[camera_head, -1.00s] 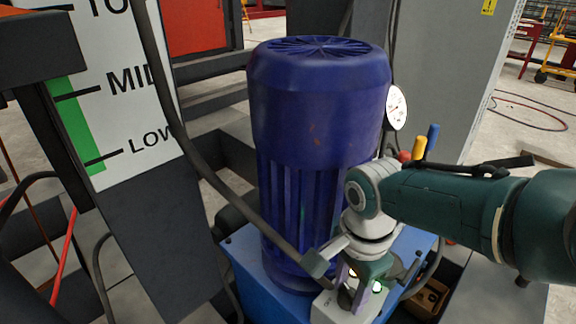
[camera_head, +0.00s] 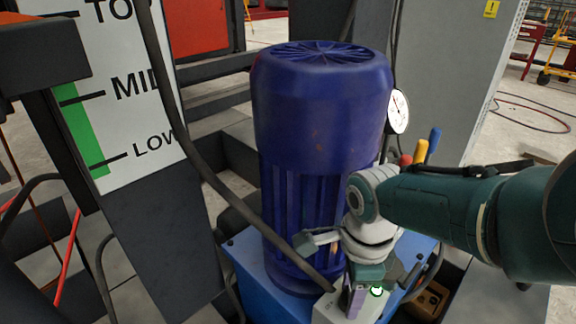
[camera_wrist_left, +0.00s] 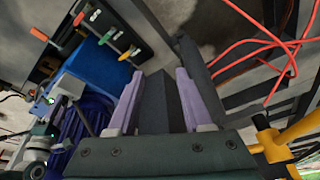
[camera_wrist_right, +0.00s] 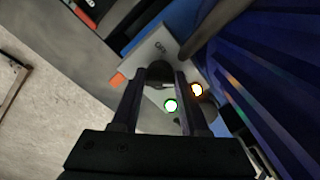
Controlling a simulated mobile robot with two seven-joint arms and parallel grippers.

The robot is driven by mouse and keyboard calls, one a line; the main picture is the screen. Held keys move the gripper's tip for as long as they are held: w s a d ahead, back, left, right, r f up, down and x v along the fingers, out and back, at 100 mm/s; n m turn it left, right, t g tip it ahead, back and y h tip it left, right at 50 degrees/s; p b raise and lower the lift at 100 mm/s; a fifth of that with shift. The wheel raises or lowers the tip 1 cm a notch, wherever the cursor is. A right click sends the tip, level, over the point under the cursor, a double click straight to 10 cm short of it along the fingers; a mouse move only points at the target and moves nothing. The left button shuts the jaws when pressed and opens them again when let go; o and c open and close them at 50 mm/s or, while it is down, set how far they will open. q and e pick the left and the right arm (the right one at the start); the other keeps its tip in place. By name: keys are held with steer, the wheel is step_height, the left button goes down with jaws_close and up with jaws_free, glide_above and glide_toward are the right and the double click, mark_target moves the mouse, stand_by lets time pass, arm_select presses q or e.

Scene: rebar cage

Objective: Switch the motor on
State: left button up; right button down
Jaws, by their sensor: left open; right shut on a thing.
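The motor (camera_head: 318,110) is a large dark blue upright cylinder with a finned lower half, on a blue base (camera_head: 250,272). A light grey switch box (camera_head: 328,308) is at its foot. In the right wrist view the box (camera_wrist_right: 148,52) carries a black knob (camera_wrist_right: 159,72), a lit green lamp (camera_wrist_right: 170,105) and a lit orange lamp (camera_wrist_right: 197,90). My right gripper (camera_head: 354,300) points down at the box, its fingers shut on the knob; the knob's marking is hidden. My left gripper (camera_wrist_left: 155,100) is open and empty, seen only in the left wrist view.
A dark hose (camera_head: 215,180) slants in front of the motor down to the box. A white dial gauge (camera_head: 398,111) and coloured handles (camera_head: 421,151) are behind my right arm. A level sign (camera_head: 125,95) stands left. A grey cabinet (camera_head: 450,80) stands behind.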

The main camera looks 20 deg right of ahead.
steer(key=shift+c, duration=2.1)
jaws_free()
step_height(320, 180, up, 10)
steer(key=p, duration=0.9)
